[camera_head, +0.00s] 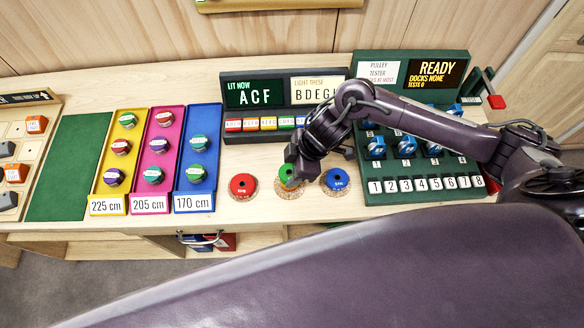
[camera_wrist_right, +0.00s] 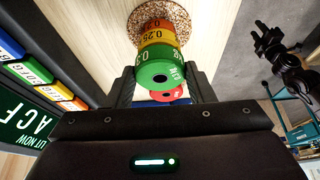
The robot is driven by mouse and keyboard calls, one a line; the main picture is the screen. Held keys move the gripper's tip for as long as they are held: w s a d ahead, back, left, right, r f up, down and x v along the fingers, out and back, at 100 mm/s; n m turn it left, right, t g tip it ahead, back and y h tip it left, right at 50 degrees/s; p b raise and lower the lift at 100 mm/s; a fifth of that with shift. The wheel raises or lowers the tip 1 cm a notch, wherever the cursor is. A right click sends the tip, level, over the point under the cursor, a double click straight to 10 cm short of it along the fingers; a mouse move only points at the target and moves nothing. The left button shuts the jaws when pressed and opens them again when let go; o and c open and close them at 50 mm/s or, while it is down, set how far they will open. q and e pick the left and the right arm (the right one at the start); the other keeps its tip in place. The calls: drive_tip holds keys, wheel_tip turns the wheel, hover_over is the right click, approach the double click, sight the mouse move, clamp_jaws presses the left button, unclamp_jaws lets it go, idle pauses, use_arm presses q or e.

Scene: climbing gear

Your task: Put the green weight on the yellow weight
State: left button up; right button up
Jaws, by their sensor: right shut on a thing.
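The green weight (camera_wrist_right: 164,72) is between the two fingers of my right gripper (camera_wrist_right: 162,88), which is shut on it. In the head view the green weight (camera_head: 287,173) shows partly under my right gripper (camera_head: 293,178). The yellow weight (camera_wrist_right: 158,36) shows just beyond the green one in the wrist view, in line with it, with an orange band between it and a cork base. I cannot tell whether green and yellow touch. In the head view the yellow weight is hidden. A dark hand (camera_wrist_right: 275,42), likely my left gripper, shows small in the wrist view; its jaws are unclear.
A red weight (camera_head: 243,185) on a cork base stands left of the green one, a blue weight (camera_head: 337,179) on another base to its right. The pulley tester board (camera_head: 420,197) is at the right, the lamp panel (camera_head: 237,133) behind. Coloured trays (camera_head: 196,203) stand left.

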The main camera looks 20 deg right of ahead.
drive_tip(key=shift+f, duration=0.2)
drive_tip(key=shift+f, duration=0.2)
drive_tip(key=o, duration=1.2)
drive_tip(key=shift+c, duration=0.2)
drive_tip(key=shift+r, duration=0.15)
drive_tip(key=shift+d+r, duration=0.1)
drive_tip(key=shift+r, duration=0.25)
drive_tip(key=v, duration=1.1)
drive_tip(key=shift+b, duration=0.35)
